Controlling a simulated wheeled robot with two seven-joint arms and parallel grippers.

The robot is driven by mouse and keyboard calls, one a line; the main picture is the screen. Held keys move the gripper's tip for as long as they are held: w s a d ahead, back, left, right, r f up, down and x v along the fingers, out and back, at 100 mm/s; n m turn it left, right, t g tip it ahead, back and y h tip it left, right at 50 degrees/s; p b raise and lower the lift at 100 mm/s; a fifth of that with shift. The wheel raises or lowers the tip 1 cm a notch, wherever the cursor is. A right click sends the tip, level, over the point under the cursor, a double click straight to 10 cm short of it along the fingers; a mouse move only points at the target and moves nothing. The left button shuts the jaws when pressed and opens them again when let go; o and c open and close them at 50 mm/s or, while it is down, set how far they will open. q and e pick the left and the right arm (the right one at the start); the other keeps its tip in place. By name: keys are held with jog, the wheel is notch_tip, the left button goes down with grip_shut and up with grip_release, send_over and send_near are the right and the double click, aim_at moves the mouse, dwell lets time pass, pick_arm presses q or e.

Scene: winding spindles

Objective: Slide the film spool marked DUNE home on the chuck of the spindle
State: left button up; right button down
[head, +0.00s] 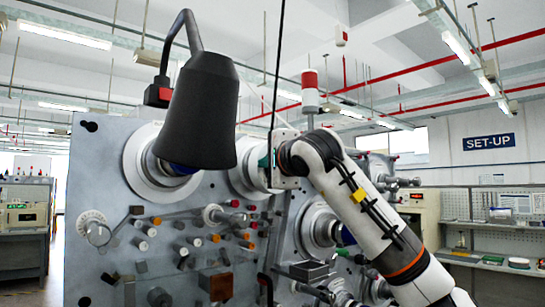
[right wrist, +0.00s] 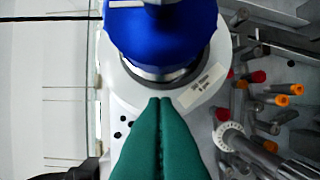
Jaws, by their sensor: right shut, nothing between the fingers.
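My right gripper (head: 270,160) is in front of the grey machine panel, near its upper spindles. Its green fingers are shut together with nothing between them, as the right wrist view (right wrist: 161,100) shows. Just beyond the fingertips is a blue round part (right wrist: 160,35) with a metal ring below it, in front of a white flange (right wrist: 205,85) with a small label. Blue also shows at the upper left spindle (head: 155,165) in the head view, partly hidden. I cannot read DUNE anywhere, nor tell which part is that spool. My left gripper is not in view.
A large black tapered hood (head: 205,110) on a bent arm hangs before the upper left spindle. Several rollers and orange and red knobs (head: 240,225) stick out of the panel (head: 95,230). Another spindle (head: 318,230) sits lower right. Shelving (head: 500,225) stands at right.

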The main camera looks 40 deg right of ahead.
jog(key=shift+w+d, duration=0.1)
jog(key=shift+w, duration=0.45)
jog(key=shift+w+p, duration=0.5)
jog(key=shift+w, duration=0.05)
jog(key=shift+r, duration=0.1)
dwell(0.4)
dwell(0.4)
jog(key=shift+s+b, duration=0.75)
jog(key=shift+s, duration=0.9)
